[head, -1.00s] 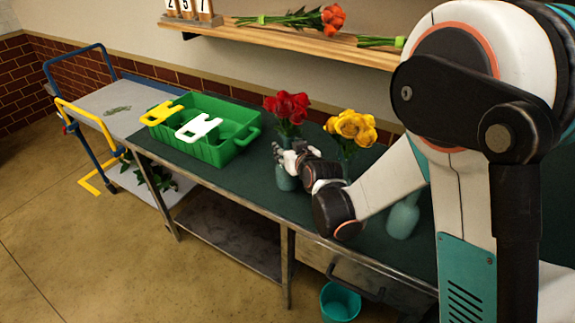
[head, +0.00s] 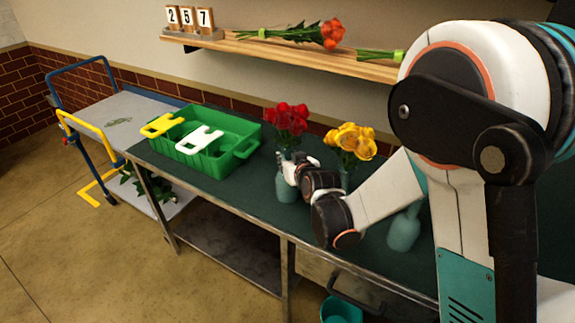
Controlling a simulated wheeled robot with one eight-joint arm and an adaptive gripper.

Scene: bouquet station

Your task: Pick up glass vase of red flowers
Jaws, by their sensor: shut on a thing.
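The glass vase of red flowers (head: 286,190) stands upright on the green-topped workbench, with red blooms (head: 287,119) above it. My gripper (head: 290,168) is at the vase's upper part and shut on it; the fingers hide part of the glass and stems. Whether the vase's base touches the bench or is slightly raised, I cannot tell.
A vase of yellow flowers (head: 352,142) stands close on the right, partly behind my gripper. A teal vase (head: 404,230) is near my arm. A green crate (head: 213,168) with yellow and white pieces is to the left. A shelf (head: 300,55) runs above.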

